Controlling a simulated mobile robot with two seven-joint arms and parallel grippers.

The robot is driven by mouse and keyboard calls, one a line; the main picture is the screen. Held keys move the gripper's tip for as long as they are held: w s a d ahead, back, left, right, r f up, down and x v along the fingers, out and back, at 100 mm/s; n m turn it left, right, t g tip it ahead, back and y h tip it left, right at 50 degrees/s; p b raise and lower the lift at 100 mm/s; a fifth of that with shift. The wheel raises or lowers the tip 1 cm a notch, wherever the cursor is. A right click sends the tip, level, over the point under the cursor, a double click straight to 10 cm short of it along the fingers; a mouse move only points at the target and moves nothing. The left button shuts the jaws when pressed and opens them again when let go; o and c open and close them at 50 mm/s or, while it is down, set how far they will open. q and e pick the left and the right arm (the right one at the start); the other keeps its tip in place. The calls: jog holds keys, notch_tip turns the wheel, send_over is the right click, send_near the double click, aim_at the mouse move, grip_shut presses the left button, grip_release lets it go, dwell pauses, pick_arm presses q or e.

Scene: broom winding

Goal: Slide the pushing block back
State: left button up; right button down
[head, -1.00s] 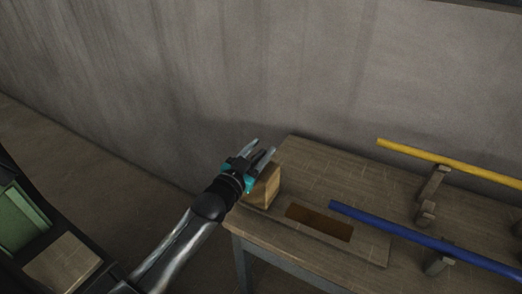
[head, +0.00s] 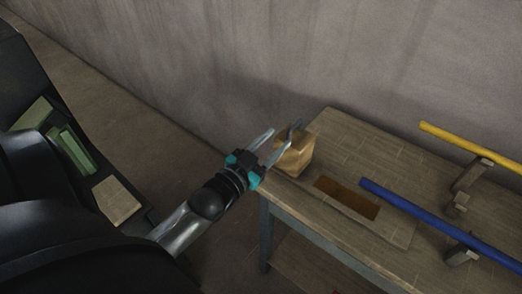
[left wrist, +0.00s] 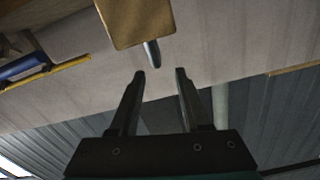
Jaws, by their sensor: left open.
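The pushing block (head: 294,158) is a light wooden block on the left end of the wooden table, beside a rectangular slot (head: 346,197). My left gripper (head: 282,138) is at the block's left side with its fingers spread. One finger overlaps the block in the head view; I cannot tell whether it touches. In the left wrist view the block (left wrist: 138,18) shows at the top, with a dark rounded piece sticking out below it. The open fingertips (left wrist: 161,74) are apart from it, with nothing between them. My right gripper is not in view.
A blue rod (head: 430,221) and a yellow rod (head: 470,146) rest on wooden supports on the table (head: 345,135). The blue rod's end is close to the slot. A grey wall rises behind. Open floor (head: 130,125) lies left of the table.

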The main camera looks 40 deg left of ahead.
pick_arm(q)
jog(key=shift+s+a, duration=0.1)
jog(key=shift+s, duration=2.2)
jog(key=f+g, duration=0.1)
jog(key=f, duration=0.4)
jog(key=s+f+g, duration=0.1)
jog(key=f, duration=0.4)
jog(key=s+f+n+g, duration=0.1)
jog(key=f+g, duration=0.1)
jog(key=f, duration=0.3)
jog(key=shift+s+f+y, duration=0.2)
jog(key=shift+f+y, duration=0.05)
jog(key=shift+y, duration=0.15)
jog(key=s+d+f+g, duration=0.2)
jog(key=s+f+g, duration=0.35)
jog(key=f, duration=0.85)
jog(key=s+d+f+g, duration=0.3)
jog(key=s+f, duration=0.5)
jog(key=s, duration=0.4)
jog(key=s+d+f+g, duration=0.2)
jog(key=s+f+g, duration=0.2)
jog(key=s, duration=0.9)
notch_tip(320, 180, down, 4)
jog(key=shift+d+r+m, duration=0.15)
jog(key=shift+d+m, duration=0.25)
jog(key=shift+w+g, duration=0.1)
jog(key=shift+g, duration=0.15)
